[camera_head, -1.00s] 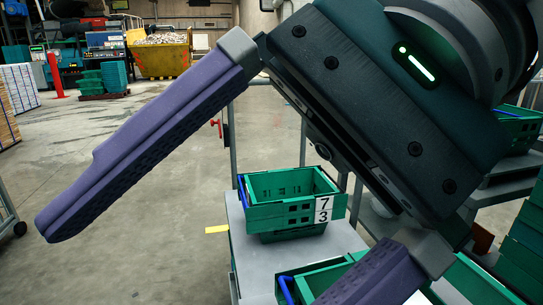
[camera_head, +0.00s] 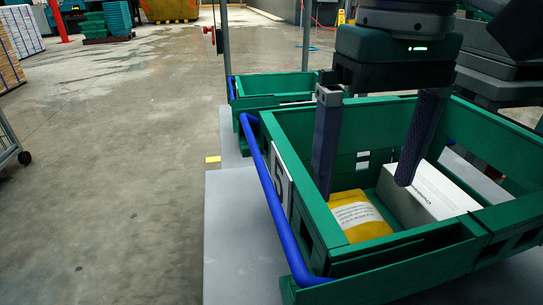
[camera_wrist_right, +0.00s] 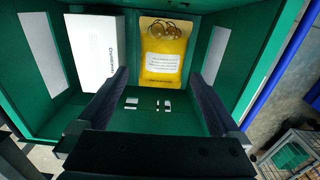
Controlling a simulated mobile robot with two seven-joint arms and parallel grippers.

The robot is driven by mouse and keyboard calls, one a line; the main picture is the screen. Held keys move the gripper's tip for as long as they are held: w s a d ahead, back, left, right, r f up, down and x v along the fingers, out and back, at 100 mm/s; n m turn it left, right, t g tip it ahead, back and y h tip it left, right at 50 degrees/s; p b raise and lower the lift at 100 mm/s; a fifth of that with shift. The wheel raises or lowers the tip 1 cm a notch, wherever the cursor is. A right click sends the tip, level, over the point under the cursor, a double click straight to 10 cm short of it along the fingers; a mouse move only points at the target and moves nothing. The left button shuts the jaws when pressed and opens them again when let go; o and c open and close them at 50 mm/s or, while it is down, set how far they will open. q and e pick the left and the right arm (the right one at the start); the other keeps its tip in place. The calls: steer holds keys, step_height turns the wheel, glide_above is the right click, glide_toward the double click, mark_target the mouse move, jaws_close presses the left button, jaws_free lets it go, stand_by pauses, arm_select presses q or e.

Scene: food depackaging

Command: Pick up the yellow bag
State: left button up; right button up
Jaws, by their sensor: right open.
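The yellow bag (camera_head: 358,214) with a white label lies in the green crate (camera_head: 347,268), beside a white box (camera_head: 428,192). In the right wrist view the bag (camera_wrist_right: 164,44) lies flat on the crate floor, ahead of the fingers. My right gripper (camera_head: 362,190) is open, pointing down into the crate, one finger near the left wall and the other in front of the white box. In the right wrist view, the gripper (camera_wrist_right: 165,98) has nothing between its fingers. My left gripper is not in view.
A second green crate (camera_head: 270,84) stands behind the first on the grey table (camera_head: 238,225). A blue handle bar (camera_head: 272,200) runs along the near crate's left side. Open concrete floor (camera_head: 120,150) lies to the left.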

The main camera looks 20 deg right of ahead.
mark_target(357, 213)
steer(key=f, duration=0.3)
steer(key=f+b, duration=0.1)
steer(key=f, duration=0.1)
steer(key=shift+s+a, duration=0.2)
steer(key=shift+s, duration=0.05)
steer(key=c, duration=1)
